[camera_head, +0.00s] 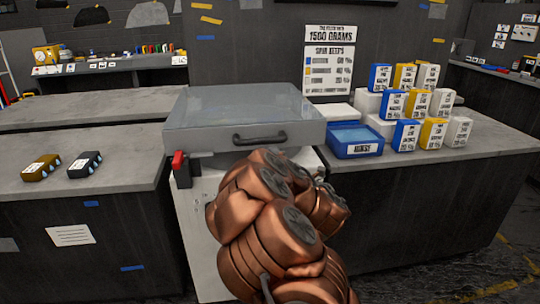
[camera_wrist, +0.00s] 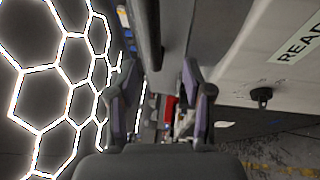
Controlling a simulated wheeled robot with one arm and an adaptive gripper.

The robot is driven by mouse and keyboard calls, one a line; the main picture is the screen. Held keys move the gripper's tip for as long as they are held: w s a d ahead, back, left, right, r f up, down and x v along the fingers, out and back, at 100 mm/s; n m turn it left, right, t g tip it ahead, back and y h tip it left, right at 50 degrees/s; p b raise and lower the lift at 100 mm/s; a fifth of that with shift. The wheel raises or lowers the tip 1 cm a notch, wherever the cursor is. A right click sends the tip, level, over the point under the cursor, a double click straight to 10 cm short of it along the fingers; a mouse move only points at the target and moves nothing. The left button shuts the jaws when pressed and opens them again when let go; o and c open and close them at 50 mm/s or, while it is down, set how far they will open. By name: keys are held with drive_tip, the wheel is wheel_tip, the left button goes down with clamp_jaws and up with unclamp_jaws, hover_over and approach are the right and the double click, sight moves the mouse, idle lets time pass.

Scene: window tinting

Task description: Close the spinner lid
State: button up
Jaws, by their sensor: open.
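The spinner is a white cabinet (camera_head: 207,225) in the head view, with a wide grey lid (camera_head: 215,108) that has a glassy top. The lid lies nearly level over the cabinet. I cannot tell whether it is fully seated. A dark bar handle (camera_head: 259,138) is on its front edge. In the wrist view the handle (camera_wrist: 148,35) runs down from the top, beyond and between my fingers. My gripper (camera_wrist: 160,95) is open and empty, with the handle apart from both fingers. In the head view my copper arm hides the gripper and part of the cabinet front.
A red-tipped latch or switch (camera_head: 179,163) is at the lid's left corner. Two small boxes (camera_head: 41,168) lie on the left counter. A blue tray (camera_head: 355,139) and several blue, yellow and white packs stand on the right counter. A black knob (camera_wrist: 261,95) sits on the white panel.

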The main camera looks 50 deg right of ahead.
drive_tip(key=shift+v, duration=1.1)
drive_tip(key=shift+s, duration=0.1)
